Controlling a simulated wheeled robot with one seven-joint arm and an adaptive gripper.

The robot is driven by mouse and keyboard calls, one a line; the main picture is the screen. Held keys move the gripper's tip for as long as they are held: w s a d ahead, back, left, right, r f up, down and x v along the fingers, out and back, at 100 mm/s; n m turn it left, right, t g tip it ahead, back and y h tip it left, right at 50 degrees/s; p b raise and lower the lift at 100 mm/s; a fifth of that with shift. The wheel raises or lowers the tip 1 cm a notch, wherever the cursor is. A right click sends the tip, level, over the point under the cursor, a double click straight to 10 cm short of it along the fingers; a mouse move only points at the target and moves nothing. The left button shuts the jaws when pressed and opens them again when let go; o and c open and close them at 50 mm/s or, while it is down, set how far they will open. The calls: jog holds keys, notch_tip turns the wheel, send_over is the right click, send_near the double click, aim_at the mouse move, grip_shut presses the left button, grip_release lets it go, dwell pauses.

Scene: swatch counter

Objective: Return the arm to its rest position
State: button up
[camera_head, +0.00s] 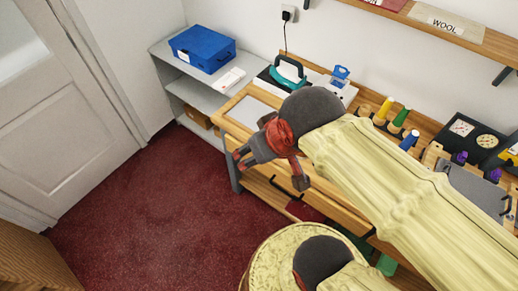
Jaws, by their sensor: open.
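My arm (400,190), in a pale yellow cover, reaches from the lower right up to the middle of the head view. It passes over the wooden counter (237,118). My gripper (270,172), dark grey and red, is at its end, by the counter's front left edge. Its fingers are spread apart, with nothing seen between them. How high it is above the counter is hard to tell. The arm hides much of the counter's middle and front.
A grey shelf (178,62) with a blue box (203,48) stands left of the counter. Thread spools (400,118) and a grey clipboard-like panel (470,185) are on the counter near my arm. A wall shelf (440,22) hangs above. Open red carpet (150,215) lies to the left.

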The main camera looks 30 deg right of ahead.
notch_tip(320, 180, down, 6)
jog(key=b, duration=0.5)
jog(key=shift+r, duration=0.2)
dwell(0.7)
